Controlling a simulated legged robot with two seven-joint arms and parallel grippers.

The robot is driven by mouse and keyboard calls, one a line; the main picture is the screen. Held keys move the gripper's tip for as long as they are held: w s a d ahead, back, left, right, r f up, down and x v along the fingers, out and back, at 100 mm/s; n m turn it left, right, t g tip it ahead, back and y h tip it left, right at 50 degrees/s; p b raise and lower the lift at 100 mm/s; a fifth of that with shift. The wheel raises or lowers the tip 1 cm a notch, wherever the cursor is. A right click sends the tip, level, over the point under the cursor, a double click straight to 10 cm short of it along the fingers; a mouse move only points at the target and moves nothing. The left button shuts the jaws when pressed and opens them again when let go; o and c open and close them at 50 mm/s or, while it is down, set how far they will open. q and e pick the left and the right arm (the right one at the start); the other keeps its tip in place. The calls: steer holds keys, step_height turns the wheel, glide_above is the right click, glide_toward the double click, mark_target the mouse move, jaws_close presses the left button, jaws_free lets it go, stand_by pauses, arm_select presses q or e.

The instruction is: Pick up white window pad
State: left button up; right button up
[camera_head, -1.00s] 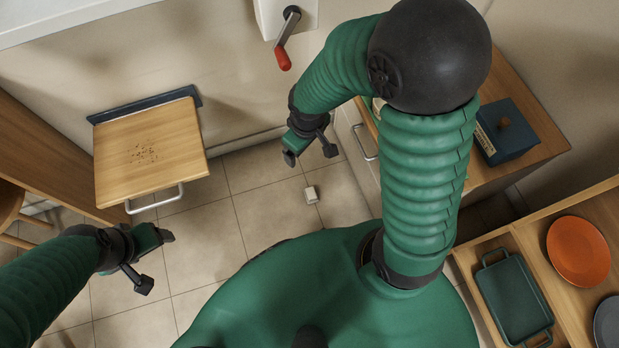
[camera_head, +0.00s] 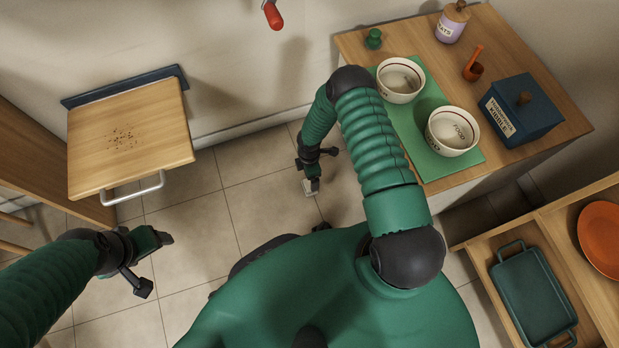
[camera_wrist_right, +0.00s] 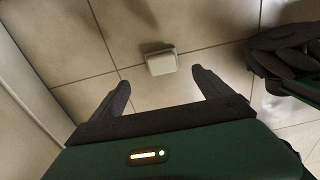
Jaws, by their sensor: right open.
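The white window pad (camera_wrist_right: 161,63) is a small pale block on the tiled floor. In the right wrist view it lies just beyond the fingertips, between their lines, with a small dark gap under or behind it. In the head view the pad (camera_head: 311,188) shows just below my right gripper, partly covered by it. My right gripper (camera_wrist_right: 160,82) is open and empty, pointing down at the floor. My left gripper (camera_head: 156,264) is open and empty over the floor at the left, far from the pad.
A wooden fold-down shelf (camera_head: 110,150) with dark crumbs is at the left. A counter (camera_head: 540,100) at the right holds two bowls on a green mat (camera_head: 465,150) and a blue box (camera_head: 520,110). Shelving with a green tray (camera_head: 533,295) is lower right.

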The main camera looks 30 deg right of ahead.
step_height(320, 180, down, 4)
steer(key=shift+f+b, duration=0.2)
steer(key=shift+b, duration=0.6)
steer(key=f+b, duration=0.4)
steer(key=f, duration=0.1)
steer(key=shift+s+a, duration=0.1)
steer(key=shift+s, duration=0.15)
steer(key=shift+r, duration=0.15)
steer(key=shift+c, duration=0.4)
steer(key=c, duration=1.4)
arm_select(q)
steer(key=s+x, duration=0.1)
steer(key=x, duration=0.5)
steer(key=shift+s+f, duration=0.15)
steer(key=shift+f, duration=0.3)
